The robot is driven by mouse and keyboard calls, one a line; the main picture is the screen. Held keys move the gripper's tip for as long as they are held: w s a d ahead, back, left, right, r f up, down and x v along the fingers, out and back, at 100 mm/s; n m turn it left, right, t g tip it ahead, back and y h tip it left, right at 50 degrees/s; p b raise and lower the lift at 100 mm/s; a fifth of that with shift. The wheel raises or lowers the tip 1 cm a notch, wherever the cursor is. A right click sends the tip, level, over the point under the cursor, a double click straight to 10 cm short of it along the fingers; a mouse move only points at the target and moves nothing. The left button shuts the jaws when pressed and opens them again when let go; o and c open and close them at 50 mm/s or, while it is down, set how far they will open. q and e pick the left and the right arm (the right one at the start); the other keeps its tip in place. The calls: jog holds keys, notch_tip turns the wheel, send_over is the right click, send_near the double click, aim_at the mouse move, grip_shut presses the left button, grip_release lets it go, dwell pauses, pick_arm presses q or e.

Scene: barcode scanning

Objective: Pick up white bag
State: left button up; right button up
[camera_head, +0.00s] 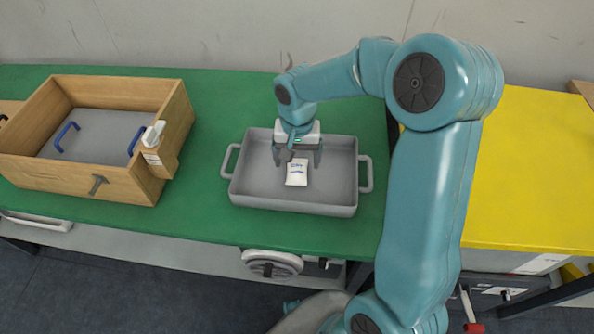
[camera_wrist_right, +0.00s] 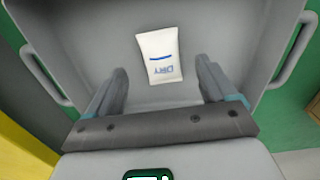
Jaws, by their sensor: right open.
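The white bag (camera_head: 297,173) is a small white packet with blue print. It lies flat on the floor of the grey tray (camera_head: 260,194), near the tray's middle. In the right wrist view the bag (camera_wrist_right: 159,54) lies ahead of the fingertips, between their lines. My right gripper (camera_head: 298,160) is above the tray, pointing down, its two fingers apart and empty. In the right wrist view the fingers of the right gripper (camera_wrist_right: 163,78) stand wide on both sides, with the bag apart from them. My left gripper is not in view.
The tray stands on a green table (camera_head: 219,97) and has a handle at each end. A wooden box (camera_head: 120,187) with a grey inside and blue handles stands at the left, with a white scanner (camera_head: 152,135) on its right side. A yellow table (camera_head: 530,170) is at the right.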

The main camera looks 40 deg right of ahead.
aim_at(297, 169)
jog(key=f, duration=0.5)
jog(key=shift+w+d+f+b, duration=0.15)
jog(key=shift+w+d+b, duration=0.1)
jog(key=shift+w+b, duration=0.05)
jog(key=c, duration=1.1)
jog(key=shift+c, duration=0.2)
notch_tip(297, 169, up, 20)
jog(key=p, duration=0.3)
